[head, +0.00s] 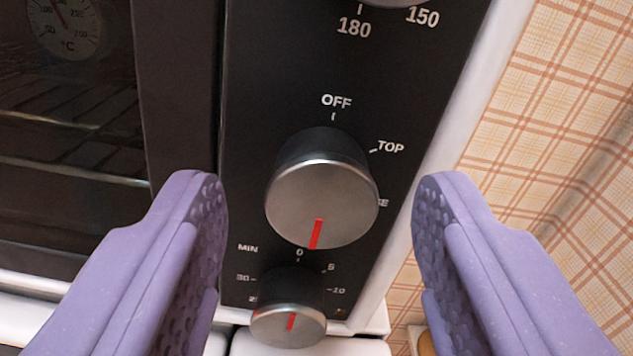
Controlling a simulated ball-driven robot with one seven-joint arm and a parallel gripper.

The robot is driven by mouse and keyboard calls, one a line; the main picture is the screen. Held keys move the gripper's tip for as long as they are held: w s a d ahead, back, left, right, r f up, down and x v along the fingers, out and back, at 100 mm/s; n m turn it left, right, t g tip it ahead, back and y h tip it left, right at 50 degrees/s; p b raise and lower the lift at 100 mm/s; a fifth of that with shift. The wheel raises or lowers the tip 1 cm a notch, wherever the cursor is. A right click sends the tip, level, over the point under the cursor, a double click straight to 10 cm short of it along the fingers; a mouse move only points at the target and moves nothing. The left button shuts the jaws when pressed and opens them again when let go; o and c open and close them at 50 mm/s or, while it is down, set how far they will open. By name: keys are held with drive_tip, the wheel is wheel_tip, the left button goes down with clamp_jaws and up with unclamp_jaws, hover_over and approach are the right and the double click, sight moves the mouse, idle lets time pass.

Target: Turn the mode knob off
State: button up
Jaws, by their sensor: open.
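The mode knob (322,203) is a round metal knob with a dark base in the middle of the view. Its red mark points down, away from the OFF label (336,101) printed above it. A TOP label (390,147) is at its upper right, and another label is partly hidden at its right side. My gripper (318,205) is open, with one purple finger on each side of the mode knob. A gap shows between each finger and the knob in this view.
The timer knob (289,325) is just below, with minute marks around it. Part of a temperature knob (400,2) shows at the top. The oven's glass door (70,130) with a thermometer dial (64,27) is at left. Plaid wallpaper (545,90) is at right.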

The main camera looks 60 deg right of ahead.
drive_tip(key=c, duration=1)
drive_tip(key=shift+c, duration=0.2)
